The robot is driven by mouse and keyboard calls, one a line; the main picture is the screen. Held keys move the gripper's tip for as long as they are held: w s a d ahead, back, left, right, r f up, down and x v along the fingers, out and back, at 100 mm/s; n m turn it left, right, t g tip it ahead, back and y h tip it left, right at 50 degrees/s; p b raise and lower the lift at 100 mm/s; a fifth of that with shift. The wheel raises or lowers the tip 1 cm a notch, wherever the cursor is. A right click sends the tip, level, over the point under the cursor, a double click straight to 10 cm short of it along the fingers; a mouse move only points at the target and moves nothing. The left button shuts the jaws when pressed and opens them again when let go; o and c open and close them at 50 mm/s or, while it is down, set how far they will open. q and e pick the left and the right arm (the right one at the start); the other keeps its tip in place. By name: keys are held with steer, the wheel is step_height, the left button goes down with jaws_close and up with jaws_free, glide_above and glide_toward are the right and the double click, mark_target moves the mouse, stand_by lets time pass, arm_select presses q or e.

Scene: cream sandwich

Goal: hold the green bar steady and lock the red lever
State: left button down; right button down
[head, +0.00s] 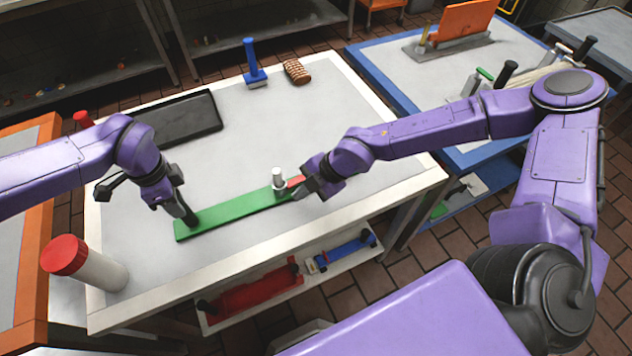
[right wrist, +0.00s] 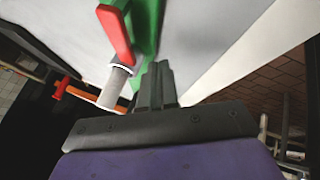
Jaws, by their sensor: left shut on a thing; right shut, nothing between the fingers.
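The green bar (head: 235,213) lies flat on the white table near its front edge. My left gripper (head: 190,220) is shut on the left part of the bar. The red lever (head: 295,182) is at the bar's right end, beside a grey-white cylinder (head: 278,178). My right gripper (head: 300,190) is shut and empty, close to the lever and partly hiding it in the head view. In the right wrist view, the lever (right wrist: 115,33) stands apart from the shut fingers (right wrist: 158,80), up and to their left. I cannot tell whether the lever is locked.
On the table are a black tray (head: 185,120), a blue-handled scraper (head: 254,65), a brown striped roll (head: 297,71) and a red-capped jar (head: 90,264). A shelf below holds red (head: 255,292) and blue tools. The table's middle is clear.

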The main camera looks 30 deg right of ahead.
steer(key=s, duration=0.2)
steer(key=shift+s+d, duration=0.1)
steer(key=shift+s, duration=0.2)
steer(key=s+a+v, duration=0.1)
steer(key=v, duration=0.8)
steer(key=shift+s, duration=0.2)
steer(key=c, duration=1.7)
jaws_free()
steer(key=shift+s+r, duration=0.2)
steer(key=shift+r, duration=0.1)
steer(key=shift+c, duration=0.2)
steer(key=o, duration=0.5)
steer(key=shift+s, duration=0.1)
steer(key=shift+o, duration=1.2)
steer(key=shift+f+n+h, duration=0.15)
steer(key=shift+n+h, duration=0.15)
steer(key=m+g+h, duration=0.2)
steer(key=m+g, duration=0.1)
steer(key=m, duration=0.1)
glide_toward(295, 181)
steer(key=x, duration=0.7)
steer(key=shift+f, duration=0.15)
